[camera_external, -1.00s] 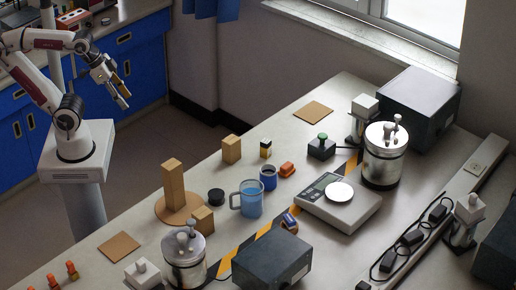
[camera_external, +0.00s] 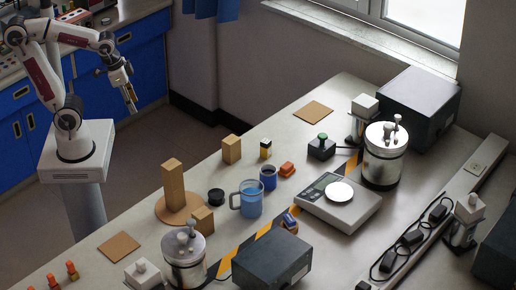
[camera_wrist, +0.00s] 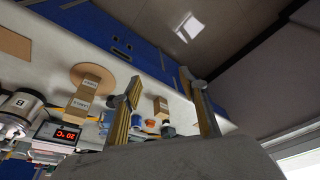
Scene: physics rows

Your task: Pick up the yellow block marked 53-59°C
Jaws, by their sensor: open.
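My gripper (camera_external: 131,103) hangs at the left, off the table's far edge, open and empty. In the wrist view its two fingers (camera_wrist: 162,78) stand apart. A small block with yellow and black sides (camera_external: 266,150) stands upright near the table's far edge. Tan-yellow blocks also stand there: a tall one (camera_external: 173,184) on a round board, a short one (camera_external: 203,220) beside it, and one near the edge (camera_external: 231,150).
A blue mug (camera_external: 251,199), a blue cup (camera_external: 268,178), a black lid-like piece (camera_external: 216,196) and an orange piece (camera_external: 287,169) stand near the blocks. A scale (camera_external: 339,205), metal pots (camera_external: 385,160) and dark boxes (camera_external: 272,262) fill the table's right and front.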

